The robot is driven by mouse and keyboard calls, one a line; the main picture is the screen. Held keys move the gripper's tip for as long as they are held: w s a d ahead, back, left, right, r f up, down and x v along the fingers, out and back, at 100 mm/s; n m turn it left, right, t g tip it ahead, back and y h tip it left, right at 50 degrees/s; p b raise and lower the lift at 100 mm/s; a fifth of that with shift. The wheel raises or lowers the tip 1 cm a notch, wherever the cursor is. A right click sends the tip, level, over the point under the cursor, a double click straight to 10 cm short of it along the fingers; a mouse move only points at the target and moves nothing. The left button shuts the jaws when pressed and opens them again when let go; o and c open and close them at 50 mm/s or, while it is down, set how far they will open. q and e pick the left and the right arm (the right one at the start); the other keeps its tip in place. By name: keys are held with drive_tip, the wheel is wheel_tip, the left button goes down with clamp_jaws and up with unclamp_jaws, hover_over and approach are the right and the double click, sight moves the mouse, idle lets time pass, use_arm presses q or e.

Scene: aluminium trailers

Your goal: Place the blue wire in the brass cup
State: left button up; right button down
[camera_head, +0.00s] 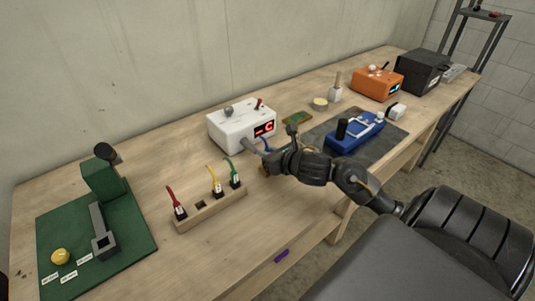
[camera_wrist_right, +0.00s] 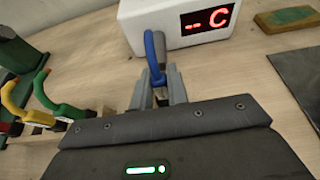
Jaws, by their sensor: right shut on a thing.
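My right gripper (camera_head: 266,166) is shut on the blue wire (camera_head: 265,144), in front of the white box. In the right wrist view the blue wire (camera_wrist_right: 150,52) arches up from between the grey fingers (camera_wrist_right: 158,88). A grey tube (camera_head: 252,146) sticks out of the white box toward the gripper. In the right wrist view this tube (camera_wrist_right: 160,44) shows just beside the wire; I cannot tell whether they touch. I cannot make out the brass cup for certain; the fingers may hide it. My left gripper is not in view.
The white box (camera_head: 228,128) has a red "-- C" display. A wooden block (camera_head: 208,208) holds red, yellow and green wires. A green press (camera_head: 103,180) stands left. A blue device (camera_head: 355,134) lies on a dark mat right.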

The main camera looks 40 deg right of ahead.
drive_tip(key=shift+f, duration=0.2)
drive_tip(key=c, duration=1.4)
unclamp_jaws()
drive_tip(key=shift+o, duration=0.2)
drive_tip(key=shift+r, duration=0.1)
drive_tip(key=shift+r, duration=0.2)
drive_tip(key=p+v, duration=0.6)
drive_tip(key=v, duration=0.6)
drive_tip(key=shift+p, duration=0.3)
